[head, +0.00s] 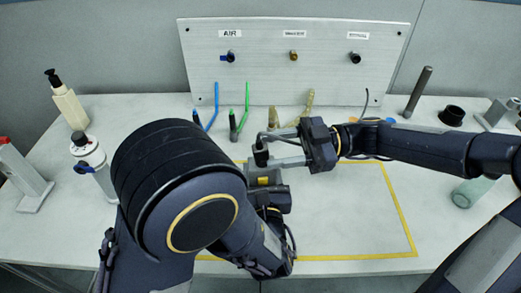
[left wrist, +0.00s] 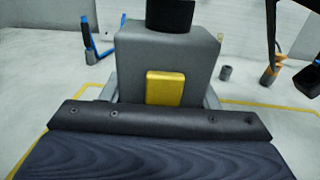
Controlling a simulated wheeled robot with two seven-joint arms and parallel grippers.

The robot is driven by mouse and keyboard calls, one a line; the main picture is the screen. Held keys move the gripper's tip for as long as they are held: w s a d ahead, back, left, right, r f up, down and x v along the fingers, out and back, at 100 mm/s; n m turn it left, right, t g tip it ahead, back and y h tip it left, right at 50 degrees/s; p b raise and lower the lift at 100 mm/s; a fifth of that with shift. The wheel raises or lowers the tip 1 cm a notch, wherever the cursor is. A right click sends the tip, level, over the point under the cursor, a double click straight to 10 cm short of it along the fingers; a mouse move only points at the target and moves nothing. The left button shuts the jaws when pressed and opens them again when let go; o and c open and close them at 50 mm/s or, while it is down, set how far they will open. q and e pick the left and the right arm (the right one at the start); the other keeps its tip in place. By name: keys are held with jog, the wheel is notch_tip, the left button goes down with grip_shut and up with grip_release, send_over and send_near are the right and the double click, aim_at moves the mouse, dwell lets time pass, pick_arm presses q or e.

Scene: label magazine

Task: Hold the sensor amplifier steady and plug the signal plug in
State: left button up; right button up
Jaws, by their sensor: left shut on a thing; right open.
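The sensor amplifier (head: 264,178) is a grey box with a yellow label, standing inside the yellow outline on the table. In the left wrist view its front (left wrist: 133,70) is plain, with the label facing me. My left gripper has one grey finger on each side of the box (left wrist: 208,95) and is shut on it. A black cylindrical plug (head: 261,153) stands at the top of the box; it also shows in the left wrist view (left wrist: 171,14). How deep it sits is unclear. My right gripper (head: 267,147) is open, its fingertips close beside the plug.
A metal panel (head: 270,75) with labelled ports stands at the back. Bottles (head: 67,105) stand at the left; a dark rod (head: 418,92), a black ring (head: 451,115) and a glass bottle (head: 472,192) are at the right. The right part of the outline is clear.

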aim_at(260, 150)
jog(key=shift+s+a+r, duration=0.1)
jog(key=shift+s+a, duration=0.1)
jog(key=shift+a, duration=1.2)
jog(key=shift+s+a+r, duration=0.1)
jog(key=shift+s+a, duration=0.1)
jog(key=shift+a, duration=1.15)
grip_shut()
